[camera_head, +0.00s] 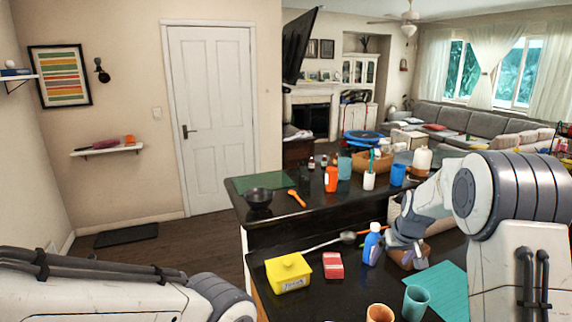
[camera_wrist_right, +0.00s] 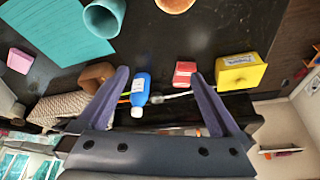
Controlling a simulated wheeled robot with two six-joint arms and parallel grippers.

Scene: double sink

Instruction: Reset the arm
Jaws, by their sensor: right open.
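My right gripper (camera_head: 406,262) is low over the right part of the dark front counter, just right of a blue bottle with a white cap (camera_head: 371,244). In the right wrist view the two fingers (camera_wrist_right: 159,76) are spread apart with nothing clamped between them. The blue bottle (camera_wrist_right: 140,92) shows between the fingers in that view, upside down. A brown object (camera_head: 412,254) is partly hidden behind the right gripper. My left arm lies across the lower left of the head view, and its gripper is out of the picture.
A yellow box (camera_head: 288,273), red box (camera_head: 333,266), teal cup (camera_head: 415,303) and orange cup (camera_head: 380,313) stand on the front counter near a teal mat (camera_head: 440,285). A ladle (camera_head: 330,241) lies behind. The raised back counter holds a black bowl (camera_head: 258,198) and several cups.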

